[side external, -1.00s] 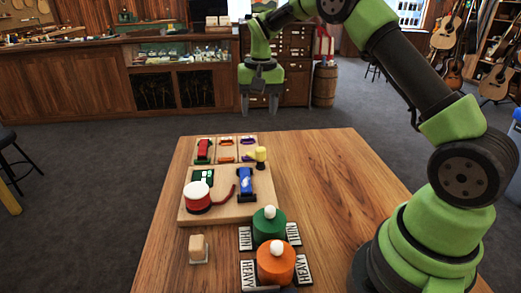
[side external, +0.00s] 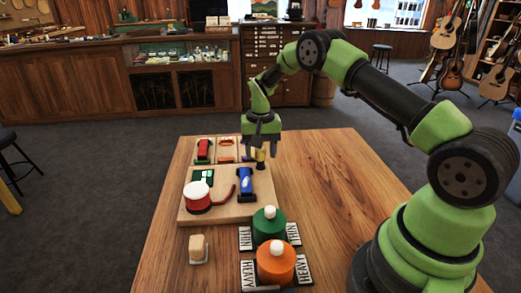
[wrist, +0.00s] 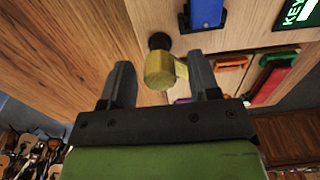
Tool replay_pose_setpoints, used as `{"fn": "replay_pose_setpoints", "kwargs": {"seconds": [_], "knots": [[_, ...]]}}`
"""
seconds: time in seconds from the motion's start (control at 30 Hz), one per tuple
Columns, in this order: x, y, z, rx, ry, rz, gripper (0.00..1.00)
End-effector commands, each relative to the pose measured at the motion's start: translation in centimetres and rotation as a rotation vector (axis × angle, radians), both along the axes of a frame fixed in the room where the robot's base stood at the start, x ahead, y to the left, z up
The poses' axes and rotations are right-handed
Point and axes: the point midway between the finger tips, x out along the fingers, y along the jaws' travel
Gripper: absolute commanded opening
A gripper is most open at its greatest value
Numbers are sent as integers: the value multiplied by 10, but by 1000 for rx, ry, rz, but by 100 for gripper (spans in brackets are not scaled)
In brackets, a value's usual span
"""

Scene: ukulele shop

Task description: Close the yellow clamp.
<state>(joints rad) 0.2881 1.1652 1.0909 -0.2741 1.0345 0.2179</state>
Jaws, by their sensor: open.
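The yellow clamp (side external: 260,158) stands at the far right corner of the wooden board, partly hidden by my gripper in the side view. In the wrist view the yellow clamp (wrist: 158,72) shows as a rounded yellow knob on a dark base, with a small yellow tab at its side. My gripper (side external: 262,148) is open and pointing down over it. In the wrist view my gripper's two fingers (wrist: 160,75) stand apart, one on each side of the knob. I see a gap between the knob and the left finger; contact on the right is unclear.
The wooden board (side external: 225,212) carries a blue piece (side external: 245,187), a red-and-white drum (side external: 197,197) and a red piece (side external: 203,150). Green (side external: 269,224) and orange (side external: 276,264) round pots stand in front. The table's right side is clear.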

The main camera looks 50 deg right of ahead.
Motion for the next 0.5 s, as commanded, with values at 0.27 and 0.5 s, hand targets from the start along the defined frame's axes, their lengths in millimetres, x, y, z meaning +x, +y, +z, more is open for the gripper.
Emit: {"fn": "replay_pose_setpoints", "kwargs": {"seconds": [0.27,0.5], "knots": [[0,0,0,-1,-1,0,42],[0,0,0,-1,-1,0,7]]}}
